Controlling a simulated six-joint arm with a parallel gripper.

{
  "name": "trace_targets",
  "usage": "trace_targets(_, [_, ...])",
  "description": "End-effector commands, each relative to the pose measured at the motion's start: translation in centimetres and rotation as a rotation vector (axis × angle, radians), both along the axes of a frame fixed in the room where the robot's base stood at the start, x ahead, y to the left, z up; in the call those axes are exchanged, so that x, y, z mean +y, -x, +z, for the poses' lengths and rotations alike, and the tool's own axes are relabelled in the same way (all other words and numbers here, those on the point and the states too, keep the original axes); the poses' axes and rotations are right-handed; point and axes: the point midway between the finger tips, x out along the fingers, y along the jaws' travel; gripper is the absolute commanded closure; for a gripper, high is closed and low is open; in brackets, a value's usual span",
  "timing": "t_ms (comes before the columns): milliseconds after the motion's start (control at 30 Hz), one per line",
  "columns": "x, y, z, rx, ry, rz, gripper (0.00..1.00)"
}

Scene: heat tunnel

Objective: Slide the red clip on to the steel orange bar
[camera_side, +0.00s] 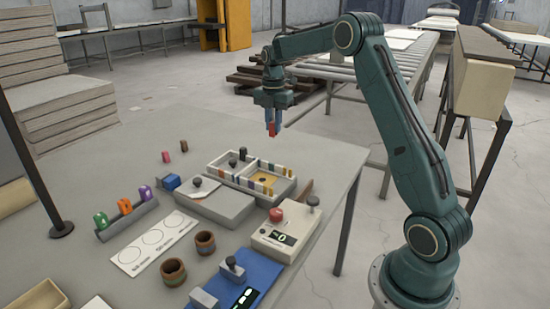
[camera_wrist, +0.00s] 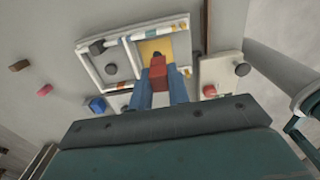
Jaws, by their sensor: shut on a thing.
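My gripper (camera_side: 272,122) is raised above the far right part of the table. Its two blue fingers, also seen in the wrist view (camera_wrist: 158,88), are shut on the red clip (camera_wrist: 158,74). The red clip (camera_side: 271,130) sticks out below the fingertips, clear of the table. A white-framed tray (camera_side: 212,166) lies on the table below and left of the clip in the side view. It has bars with coloured bands along its edges, some of them orange (camera_wrist: 172,27). I cannot tell for certain which is the steel orange bar. The clip hides part of the tray's yellow panel in the wrist view.
A grey box (camera_side: 215,205), a device with a red button (camera_side: 277,214) and a rack of coloured clips (camera_side: 126,212) stand near the tray. Two brown cups (camera_side: 173,272) are nearer the front. Two small blocks (camera_side: 168,157) lie at the back left. The air around my gripper looks clear.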

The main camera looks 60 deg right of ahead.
Motion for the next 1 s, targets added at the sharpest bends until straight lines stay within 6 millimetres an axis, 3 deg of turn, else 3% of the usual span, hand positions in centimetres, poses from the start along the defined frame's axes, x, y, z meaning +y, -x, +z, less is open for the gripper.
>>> trace_targets(200, [2.7,-5.2,-1.3,0.000,0.000,-0.002,1.00])
trace_targets(500, [7.2,-10.9,-3.2,0.000,0.000,-0.012,1.00])
trace_targets(700, [9.5,-13.0,-4.1,-0.001,0.000,-0.018,1.00])
trace_targets(1000, [10.4,-13.7,-4.4,0.000,0.000,-0.022,1.00])
